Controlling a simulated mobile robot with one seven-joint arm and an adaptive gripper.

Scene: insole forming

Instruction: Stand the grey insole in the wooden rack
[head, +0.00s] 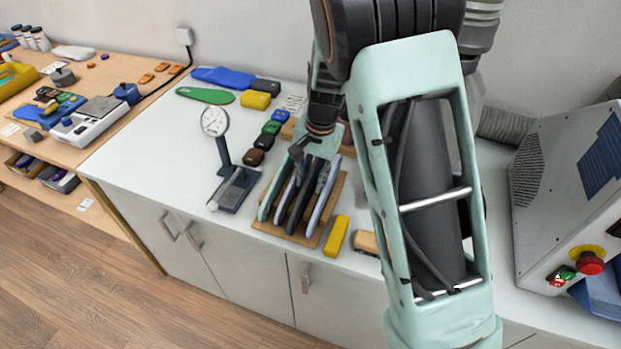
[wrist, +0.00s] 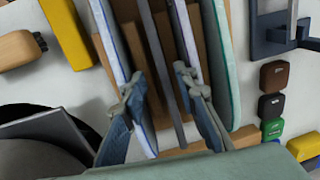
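The wooden rack (head: 283,237) stands on the white counter with several thin insoles upright in it; its wood also shows in the wrist view (wrist: 246,135). The grey insole (head: 299,208) stands among them, near the middle, and appears in the wrist view as a thin dark strip (wrist: 160,50). My gripper (head: 311,163) is low over the rack. In the wrist view its fingers (wrist: 160,86) are apart, one on each side of the grey insole, with visible gaps. Pale insoles with blue and green edges stand close to the fingers. The insole's lower end is partly hidden.
A dial gauge (head: 214,122) stands left of the rack. A yellow block (head: 336,234) and a wooden-handled brush (head: 367,242) lie to its right. Several coloured blocks (head: 265,142) line up behind left. A grey machine (head: 560,190) with a red button stands far right.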

